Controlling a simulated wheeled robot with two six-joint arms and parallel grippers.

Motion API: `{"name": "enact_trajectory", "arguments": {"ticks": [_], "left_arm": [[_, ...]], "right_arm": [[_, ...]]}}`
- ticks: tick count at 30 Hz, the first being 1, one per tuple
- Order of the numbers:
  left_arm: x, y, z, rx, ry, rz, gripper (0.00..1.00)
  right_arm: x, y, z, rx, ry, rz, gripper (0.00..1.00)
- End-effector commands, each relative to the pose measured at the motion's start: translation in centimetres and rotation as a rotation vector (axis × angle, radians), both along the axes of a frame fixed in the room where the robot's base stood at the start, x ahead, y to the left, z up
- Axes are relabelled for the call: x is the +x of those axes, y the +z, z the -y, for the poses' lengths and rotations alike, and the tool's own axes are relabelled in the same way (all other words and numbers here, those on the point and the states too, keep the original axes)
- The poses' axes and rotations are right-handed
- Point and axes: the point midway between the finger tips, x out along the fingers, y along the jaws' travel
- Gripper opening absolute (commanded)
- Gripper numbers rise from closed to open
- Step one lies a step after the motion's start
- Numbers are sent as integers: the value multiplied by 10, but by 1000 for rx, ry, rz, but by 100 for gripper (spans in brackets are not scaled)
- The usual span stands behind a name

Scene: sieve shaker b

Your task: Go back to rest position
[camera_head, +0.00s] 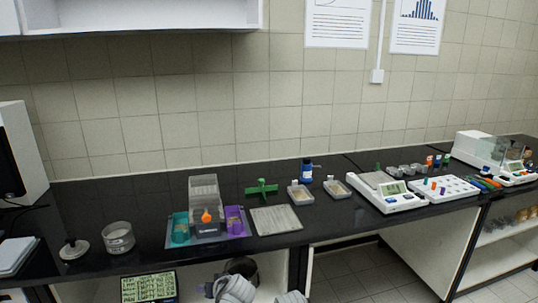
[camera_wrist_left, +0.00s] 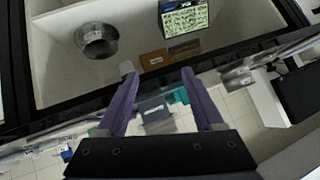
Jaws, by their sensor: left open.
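My left gripper (camera_wrist_left: 157,72) shows in the left wrist view with its two purple fingers spread wide apart and nothing between them. It is in front of the bench and its open shelf. In the head view, pale grey arm parts of mine show at the bottom edge, low in front of the bench, but no left fingertips can be made out. My right gripper is not visible. On the black bench (camera_head: 330,218), a clear and grey device (camera_head: 204,190) with an orange knob stands between a teal container (camera_head: 180,228) and a purple container (camera_head: 235,220).
A glass dish (camera_head: 118,237) and a lid (camera_head: 73,249) sit at left. A grey plate (camera_head: 276,220), green cross-shaped stand (camera_head: 262,189), blue-labelled bottle (camera_head: 307,170) and balance (camera_head: 385,192) stand further right. A metal pot (camera_wrist_left: 97,40) and green-lit display (camera_wrist_left: 183,18) are on the shelf below.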

Motion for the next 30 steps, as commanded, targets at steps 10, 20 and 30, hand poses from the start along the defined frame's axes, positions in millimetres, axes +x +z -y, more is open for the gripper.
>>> {"name": "enact_trajectory", "arguments": {"ticks": [10, 20, 30], "left_arm": [[-150, -49, 105, -180, -405, -751, 69], [-177, -50, 124, -223, -520, -872, 69], [-177, -50, 123, -223, -518, -869, 69]], "right_arm": [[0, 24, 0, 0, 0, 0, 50], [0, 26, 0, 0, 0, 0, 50], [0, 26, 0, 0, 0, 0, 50]]}}
